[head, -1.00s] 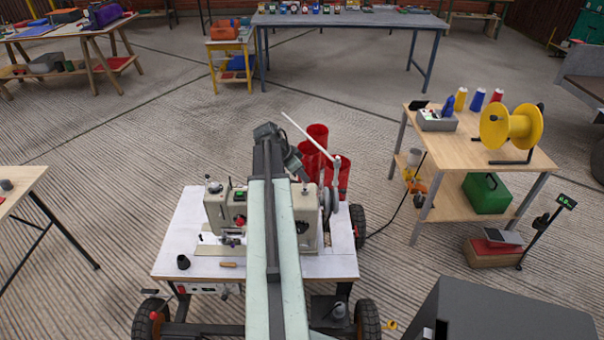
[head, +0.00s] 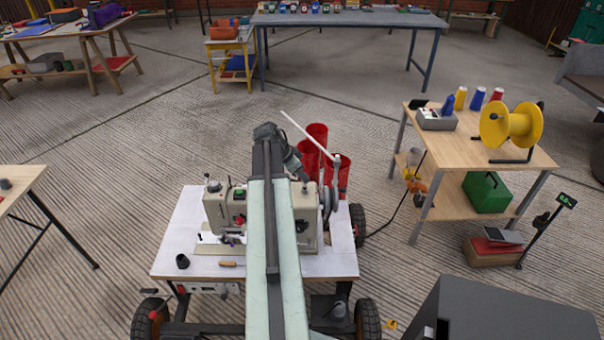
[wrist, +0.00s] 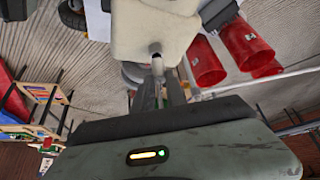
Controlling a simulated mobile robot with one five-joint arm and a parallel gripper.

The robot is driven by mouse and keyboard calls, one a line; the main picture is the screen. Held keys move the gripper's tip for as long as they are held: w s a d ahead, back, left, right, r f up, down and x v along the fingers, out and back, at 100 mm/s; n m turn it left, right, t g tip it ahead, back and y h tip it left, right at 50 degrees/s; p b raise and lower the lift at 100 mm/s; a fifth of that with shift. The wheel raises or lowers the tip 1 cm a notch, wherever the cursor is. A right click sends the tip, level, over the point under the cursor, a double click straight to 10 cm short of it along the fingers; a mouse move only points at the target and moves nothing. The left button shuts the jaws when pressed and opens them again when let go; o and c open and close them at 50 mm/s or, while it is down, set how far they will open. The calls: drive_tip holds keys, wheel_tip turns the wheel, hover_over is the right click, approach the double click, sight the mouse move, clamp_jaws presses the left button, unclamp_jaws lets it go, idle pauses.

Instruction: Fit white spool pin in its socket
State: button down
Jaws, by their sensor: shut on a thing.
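A cream sewing machine (head: 307,212) stands on a white-topped wheeled table (head: 172,238). In the wrist view my gripper (wrist: 160,82) is shut on the white spool pin (wrist: 157,65), a short pale piece between the fingertips. The pin's far end points at a small grey round fitting (wrist: 155,47) at the edge of the machine's cream casing (wrist: 150,25). They look close or touching; I cannot tell whether the pin is inside it. In the head view my arm hides much of the machine, and the pin and socket cannot be made out.
Several red bins (head: 317,133) stand behind the machine, close to the gripper. A slanting white rod (head: 308,136) passes over them. Handwheels (head: 330,200) are at the machine's right end. A small dark cup (head: 182,261) and a wooden-handled tool (head: 229,264) lie at the tabletop's front.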

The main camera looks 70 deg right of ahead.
drive_tip(key=shift+f+b, duration=0.45)
drive_tip(key=shift+f, duration=0.1)
drive_tip(key=c, duration=1.3)
unclamp_jaws()
drive_tip(key=shift+r, duration=0.1)
drive_tip(key=p+v, duration=0.7)
drive_tip(key=shift+w+a+r, duration=0.1)
drive_tip(key=shift+a+r, duration=0.1)
drive_tip(key=shift+r, duration=0.15)
